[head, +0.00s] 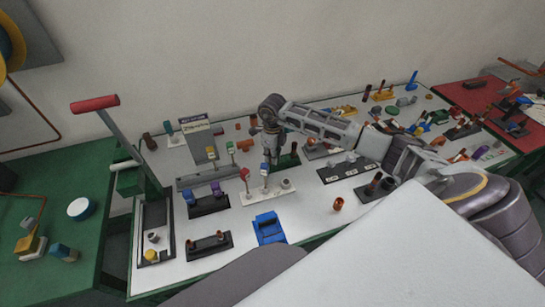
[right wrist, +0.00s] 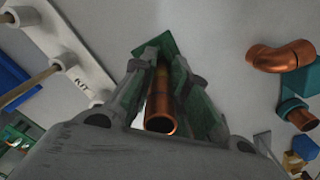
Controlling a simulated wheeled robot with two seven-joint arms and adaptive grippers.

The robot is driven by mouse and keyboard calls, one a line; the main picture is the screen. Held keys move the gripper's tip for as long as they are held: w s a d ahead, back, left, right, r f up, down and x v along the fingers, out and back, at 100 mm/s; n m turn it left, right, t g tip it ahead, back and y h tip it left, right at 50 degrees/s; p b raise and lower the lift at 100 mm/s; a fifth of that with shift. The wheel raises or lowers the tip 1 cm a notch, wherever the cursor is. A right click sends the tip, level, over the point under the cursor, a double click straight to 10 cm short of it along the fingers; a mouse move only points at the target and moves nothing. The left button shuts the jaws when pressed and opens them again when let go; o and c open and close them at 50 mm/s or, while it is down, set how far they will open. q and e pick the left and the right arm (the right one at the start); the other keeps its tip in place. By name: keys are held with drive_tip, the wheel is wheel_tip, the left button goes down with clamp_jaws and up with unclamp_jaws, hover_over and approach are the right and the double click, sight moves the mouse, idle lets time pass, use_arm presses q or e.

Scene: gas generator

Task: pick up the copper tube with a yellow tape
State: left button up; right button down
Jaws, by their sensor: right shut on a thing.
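My right gripper (head: 272,150) points down over the white table, at a green holder (head: 288,161). In the right wrist view, its two fingers (right wrist: 160,95) are shut on a copper tube (right wrist: 161,112), with the tube's open end facing the camera. A green base (right wrist: 153,45) shows behind the tube's far end. I cannot tell whether the tube still touches it. My left gripper is not in view.
A white rack (head: 268,196) with upright parts stands close in front of the gripper. A grey stand (head: 198,140) is to its left. A copper elbow (right wrist: 282,56) lies near the gripper. A blue tray (head: 269,229) and a red-handled lever (head: 120,131) are nearer left.

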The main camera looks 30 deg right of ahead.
wheel_tip(320, 180, up, 8)
drive_tip(key=shift+f+b, duration=0.2)
drive_tip(key=shift+b, duration=0.25)
drive_tip(key=shift+r, duration=0.95)
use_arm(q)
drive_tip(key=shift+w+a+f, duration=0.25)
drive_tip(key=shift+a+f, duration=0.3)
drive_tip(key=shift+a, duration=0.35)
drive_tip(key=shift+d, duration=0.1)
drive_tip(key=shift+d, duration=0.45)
use_arm(e)
drive_tip(key=shift+a, duration=0.1)
